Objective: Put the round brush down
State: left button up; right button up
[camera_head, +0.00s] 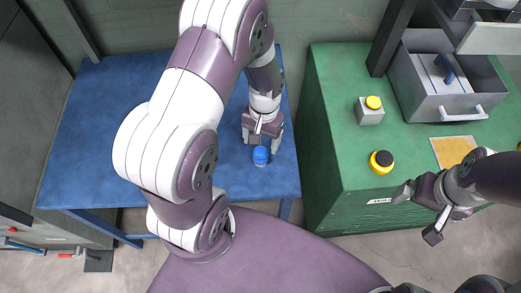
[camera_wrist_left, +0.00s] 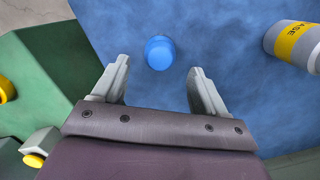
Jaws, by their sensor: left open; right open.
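A small round blue-topped thing (camera_head: 260,155), which I take to be the round brush, is on the blue table (camera_head: 100,120) near its front right edge. In the left wrist view this blue top (camera_wrist_left: 159,52) shows between the fingertips, with a gap on each side. Its lower part is mostly hidden. My left gripper (camera_head: 262,143) is open just over it and holds nothing. My right gripper (camera_head: 417,213) is open and empty beside the front edge of the green cabinet (camera_head: 335,110).
A grey can with a yellow label (camera_wrist_left: 290,43) lies on the table in the left wrist view. On the cabinet are a yellow-black button (camera_head: 381,161), a grey box with a yellow button (camera_head: 370,112), a metal drawer unit (camera_head: 415,85) and a yellow sheet (camera_head: 452,150).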

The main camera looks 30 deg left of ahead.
aim_at(263, 150)
pick_arm(q)
jog(key=s+d+r+t, duration=0.1)
jog(key=s+r, duration=0.1)
jog(key=r, duration=0.4)
jog(key=s+d+r+t, duration=0.1)
jog(key=s+r, duration=0.2)
jog(key=r, duration=0.3)
jog(key=shift+d+m+t, duration=0.25)
jog(key=shift+m+t, duration=0.15)
dwell(0.6)
